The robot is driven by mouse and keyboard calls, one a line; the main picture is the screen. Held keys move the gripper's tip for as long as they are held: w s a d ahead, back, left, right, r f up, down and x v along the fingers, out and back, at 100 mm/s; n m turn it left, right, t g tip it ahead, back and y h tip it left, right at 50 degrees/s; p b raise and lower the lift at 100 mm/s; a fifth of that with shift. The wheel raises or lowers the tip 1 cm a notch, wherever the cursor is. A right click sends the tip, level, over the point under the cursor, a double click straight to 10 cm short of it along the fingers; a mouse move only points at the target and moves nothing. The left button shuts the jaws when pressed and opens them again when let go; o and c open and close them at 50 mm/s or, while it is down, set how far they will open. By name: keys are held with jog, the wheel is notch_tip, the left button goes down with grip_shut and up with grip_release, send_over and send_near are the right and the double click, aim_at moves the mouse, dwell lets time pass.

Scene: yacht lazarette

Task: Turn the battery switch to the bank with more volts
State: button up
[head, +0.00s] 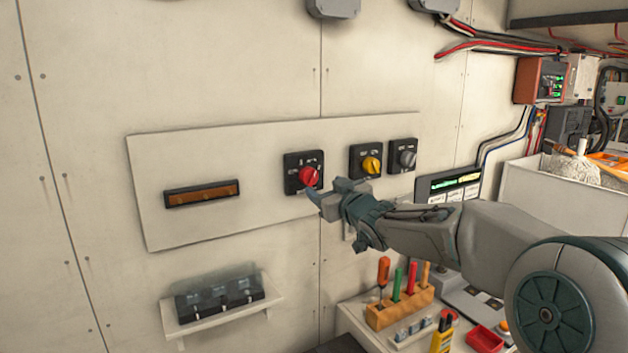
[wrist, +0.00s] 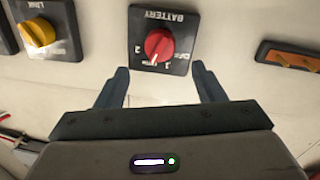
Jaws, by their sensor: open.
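The battery switch (head: 304,172) is a black square plate with a red knob (head: 309,176) on the cream wall panel. In the wrist view the battery switch (wrist: 182,15) appears upside down, lettered BATTERY, with OFF and numbered positions around its red knob (wrist: 159,44). The knob's pale mark points toward the picture bottom, near the small numbers; I cannot tell its exact position. My gripper (head: 328,196) is open and empty, at the switch's lower right in the head view. In the wrist view my gripper's (wrist: 160,77) fingers are spread, with the knob beyond the gap, apparently untouched.
A yellow-knob switch (head: 366,161) and a grey-knob switch (head: 403,156) sit to the right. An amber display (head: 202,193) is left; its reading is illegible. A lit green-yellow display (head: 455,183) stands behind my arm. A shelf (head: 221,312) and tool rack (head: 400,307) are below.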

aim_at(313, 179)
jog(key=shift+p+x, duration=0.65)
jog(key=shift+x, duration=2.75)
jog(key=c, duration=1)
